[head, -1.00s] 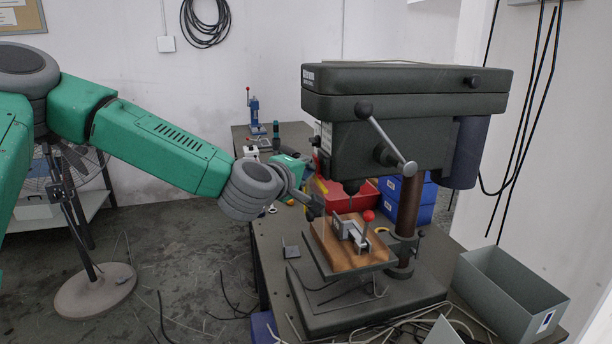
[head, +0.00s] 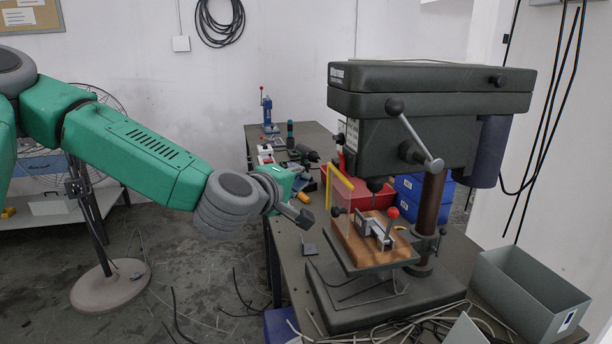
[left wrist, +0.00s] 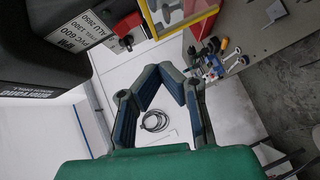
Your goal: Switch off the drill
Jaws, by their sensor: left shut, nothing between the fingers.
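The dark green drill (head: 430,88) stands on the workbench. In the left wrist view its side (left wrist: 40,55) with white labels fills the upper left. A red switch (left wrist: 126,40) on a grey box sits beside those labels; in the head view the drill's front edge largely hides it. A yellow-framed clear guard (head: 340,182) hangs at the drill's front; it also shows in the left wrist view (left wrist: 205,22). My left gripper (head: 303,217) is left of the guard, apart from the drill, shut and empty; its fingers (left wrist: 163,78) show below the switch. My right gripper is not in view.
A vise on a wooden board (head: 372,238) sits on the drill table. Red and blue bins (head: 412,188) stand behind. A grey open box (head: 530,295) and loose cables lie at front right. Tools and a blue press (head: 267,115) are at the bench's far end.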

